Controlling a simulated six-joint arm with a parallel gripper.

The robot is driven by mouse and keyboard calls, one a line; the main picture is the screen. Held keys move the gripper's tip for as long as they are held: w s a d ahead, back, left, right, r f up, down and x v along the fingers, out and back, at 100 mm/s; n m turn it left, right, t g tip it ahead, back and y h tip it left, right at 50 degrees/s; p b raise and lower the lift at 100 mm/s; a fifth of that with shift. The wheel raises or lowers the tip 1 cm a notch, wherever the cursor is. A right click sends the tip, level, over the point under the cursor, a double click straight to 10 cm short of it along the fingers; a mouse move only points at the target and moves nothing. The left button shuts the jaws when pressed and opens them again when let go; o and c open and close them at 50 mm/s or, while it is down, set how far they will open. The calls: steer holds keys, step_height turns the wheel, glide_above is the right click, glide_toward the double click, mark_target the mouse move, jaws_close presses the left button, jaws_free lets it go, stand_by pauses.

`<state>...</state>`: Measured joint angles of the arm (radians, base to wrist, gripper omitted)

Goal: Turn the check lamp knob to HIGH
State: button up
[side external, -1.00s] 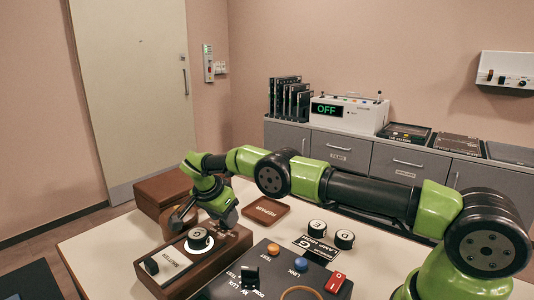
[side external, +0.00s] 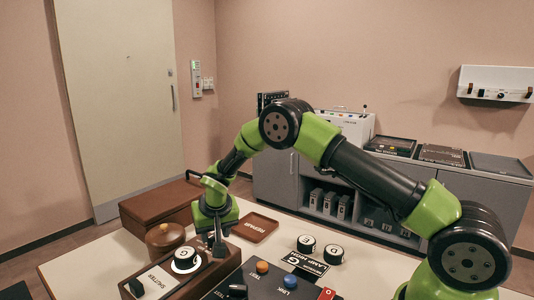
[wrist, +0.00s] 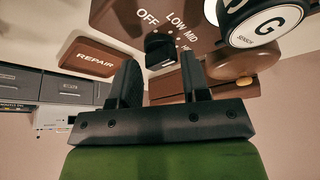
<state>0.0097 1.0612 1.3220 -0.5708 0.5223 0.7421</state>
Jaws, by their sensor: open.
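In the wrist view, a small black knob (wrist: 158,50) sits on a brown panel below an arc of white labels: OFF, LOW, MID and a partly covered one starting with H. I cannot tell which label its pointer faces. My gripper (wrist: 160,68) is open, with one finger on each side of the knob in this view; I cannot tell whether they touch it. In the side view, my gripper (side external: 217,250) points down at the right end of the brown control box (side external: 195,278) and hides the knob there.
The round G dial (side external: 186,260) stands close left of my gripper on the box. A black SHUTTER knob (side external: 136,287) is at the near end. A round-lidded brown pot (side external: 165,238), a brown case (side external: 160,205) and the REPAIR tray (side external: 256,227) are behind. A dark button panel (side external: 270,287) is in front.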

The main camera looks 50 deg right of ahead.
steer(key=s+a+r+t+y, duration=0.1)
steer(key=s+r, duration=0.8)
steer(key=r, duration=0.2)
steer(key=s+a+r+y, duration=0.1)
steer(key=s+a+r, duration=0.1)
steer(key=s+r, duration=0.6)
step_height(320, 180, up, 4)
steer(key=shift+s+a+r+n+t, duration=0.2)
steer(key=shift+s+a+n+t, duration=0.1)
steer(key=shift+s+t, duration=0.1)
steer(key=shift+o, duration=1.8)
steer(key=shift+w+f, duration=0.2)
steer(key=shift+w, duration=0.15)
steer(key=w+d+f+n, duration=0.1)
steer(key=w+f, duration=0.5)
steer(key=f, duration=0.2)
steer(key=w+d+f+n, duration=0.1)
steer(key=w+f+n, duration=0.1)
steer(key=w+f, duration=0.3)
steer(key=w+d+f+n+g, duration=0.1)
steer(key=w+d+f+n, duration=0.1)
steer(key=w+f, duration=0.4)
steer(key=shift+w+d+f, duration=0.1)
steer(key=shift+w+f, duration=0.05)
steer(key=shift+f, duration=1.15)
steer(key=shift+w+f, duration=0.15)
steer(key=shift+f, duration=1.1)
